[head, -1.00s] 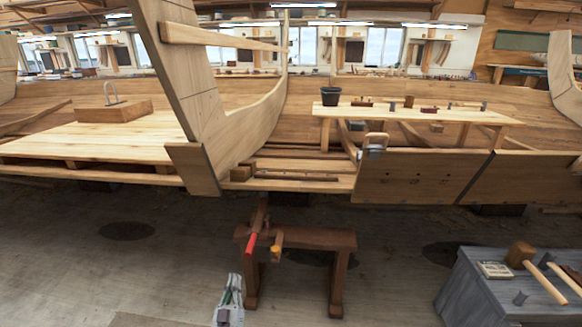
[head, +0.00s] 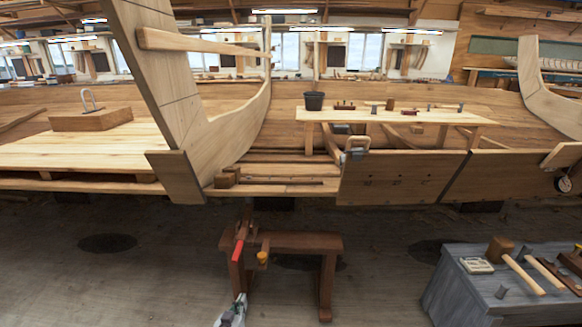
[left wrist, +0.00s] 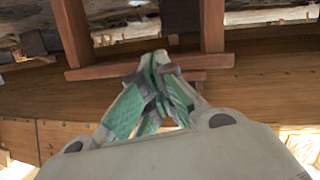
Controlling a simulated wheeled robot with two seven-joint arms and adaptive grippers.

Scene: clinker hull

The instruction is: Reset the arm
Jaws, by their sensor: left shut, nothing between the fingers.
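My left gripper (head: 232,312) shows at the bottom edge of the head view, partly cut off, just in front of the left leg of a brown wooden trestle. In the left wrist view my left gripper (left wrist: 160,62) has its green-padded fingers drawn together at the tips, with nothing held. Beyond them is brown timber (left wrist: 140,66) with upright posts; I cannot tell whether they touch it. My right gripper is in neither view.
The low trestle (head: 290,242) carries a red-handled tool (head: 238,250). The planked hull (head: 400,178) stands behind it, with a bench (head: 400,117) and black bucket (head: 314,101). A grey chest (head: 460,288) with mallets is at right. Floor between is clear.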

